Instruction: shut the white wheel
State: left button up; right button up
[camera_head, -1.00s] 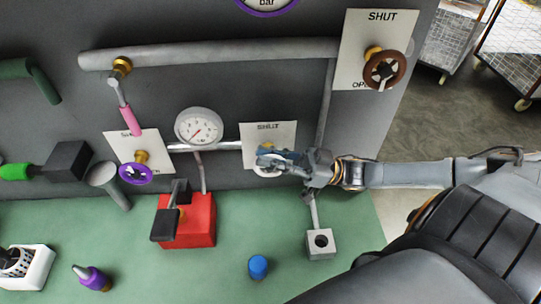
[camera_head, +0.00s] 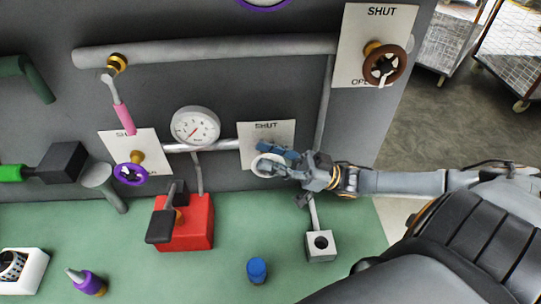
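The white wheel (camera_head: 262,167) is on the grey panel in front of a white plate (camera_head: 285,133) marked SHUT. My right gripper (camera_head: 277,166) comes in from the right and is at the wheel's right side, its fingers overlapping the rim. The gripper covers the wheel's right part and the lower right of the plate. The fingers are small and partly merge with the wheel, so I cannot tell whether they are closed on it. My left gripper is not in view.
A brown wheel (camera_head: 402,62) is at the upper right and a purple wheel (camera_head: 130,174) at the left. A gauge (camera_head: 195,127) sits left of the white wheel. Below are a red box (camera_head: 198,225), a grey block (camera_head: 329,246) and a blue cap (camera_head: 257,270) on the green bench.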

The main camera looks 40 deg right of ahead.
jog(key=v, duration=1.2)
dwell(0.4)
